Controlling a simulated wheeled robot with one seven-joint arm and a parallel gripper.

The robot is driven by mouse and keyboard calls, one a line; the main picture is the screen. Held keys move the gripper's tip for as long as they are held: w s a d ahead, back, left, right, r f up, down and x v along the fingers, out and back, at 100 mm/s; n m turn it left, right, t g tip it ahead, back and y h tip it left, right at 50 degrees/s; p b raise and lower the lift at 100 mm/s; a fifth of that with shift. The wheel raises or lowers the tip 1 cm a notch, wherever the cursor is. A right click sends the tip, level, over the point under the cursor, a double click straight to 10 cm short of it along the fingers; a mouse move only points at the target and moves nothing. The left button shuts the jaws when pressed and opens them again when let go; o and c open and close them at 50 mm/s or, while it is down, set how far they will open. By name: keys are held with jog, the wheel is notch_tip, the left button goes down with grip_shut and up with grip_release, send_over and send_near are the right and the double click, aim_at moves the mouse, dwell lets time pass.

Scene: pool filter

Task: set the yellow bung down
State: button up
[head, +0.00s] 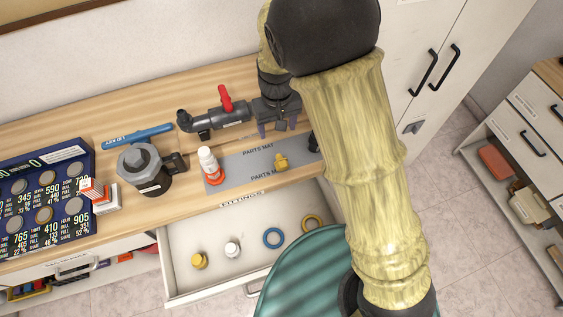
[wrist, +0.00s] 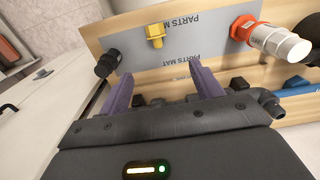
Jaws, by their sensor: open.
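A yellow bung (head: 281,160) stands on the grey parts mat (head: 236,162) on the wooden worktop. In the wrist view the bung (wrist: 156,36) sits on the mat, beyond the gap between my purple fingers and apart from them. My gripper (head: 278,127) is open and empty, on the back side of the bung. Its fingers also show spread in the wrist view (wrist: 157,76). Another yellow bung (head: 199,260) lies in the open drawer (head: 180,284).
A white bottle with an orange base (head: 209,165) stands at the mat's left end. A black fitting (wrist: 108,63) is at its other end. Left of my gripper are a dark pipe with a red valve handle (head: 225,98) and a grey pump-like unit (head: 142,170). The drawer also holds rings.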

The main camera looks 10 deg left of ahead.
jog(key=p, duration=0.2)
send_over(281, 160)
jog(key=f, duration=0.7)
jog(key=w+f, duration=0.1)
jog(key=f, duration=0.3)
jog(key=shift+a+f, duration=0.25)
jog(key=shift+a, duration=0.1)
jog(key=shift+s+f, duration=0.1)
jog(key=shift+d+f+p, duration=0.1)
jog(key=shift+f+p, duration=0.15)
jog(key=shift+p, duration=0.25)
jog(key=shift+s+d+f+p, duration=0.15)
jog(key=shift+f+p, duration=0.7)
jog(key=shift+f, duration=1.4)
jog(key=c, duration=1.1)
jog(key=shift+c, duration=0.2)
